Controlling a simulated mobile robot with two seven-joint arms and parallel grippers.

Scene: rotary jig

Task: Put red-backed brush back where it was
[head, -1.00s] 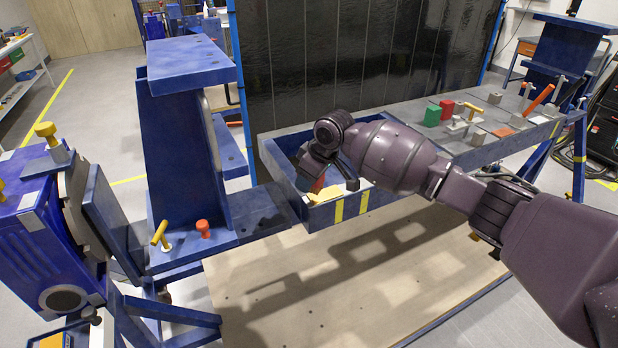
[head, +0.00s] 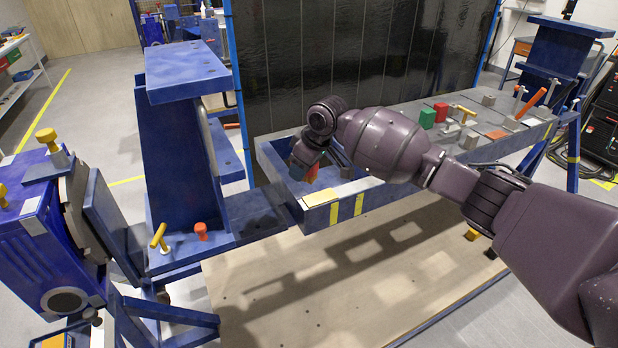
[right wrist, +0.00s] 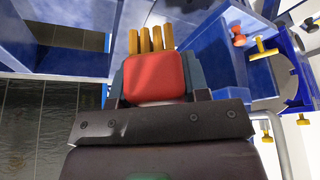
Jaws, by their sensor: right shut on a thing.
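The red-backed brush is held in my right gripper (head: 308,172). In the right wrist view its red back (right wrist: 154,77) fills the space between the fingers, with several tan strips (right wrist: 150,40) beyond it. In the head view only a small red-orange part of the brush (head: 312,174) shows, below the wrist. The gripper is over the open blue tray (head: 282,187) at the left end of the beam. I cannot tell whether the brush touches the tray floor. My left gripper is not in view.
A pale yellow pad (head: 321,197) lies on the tray's front rim. A tall blue post (head: 185,160) stands left of the tray.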

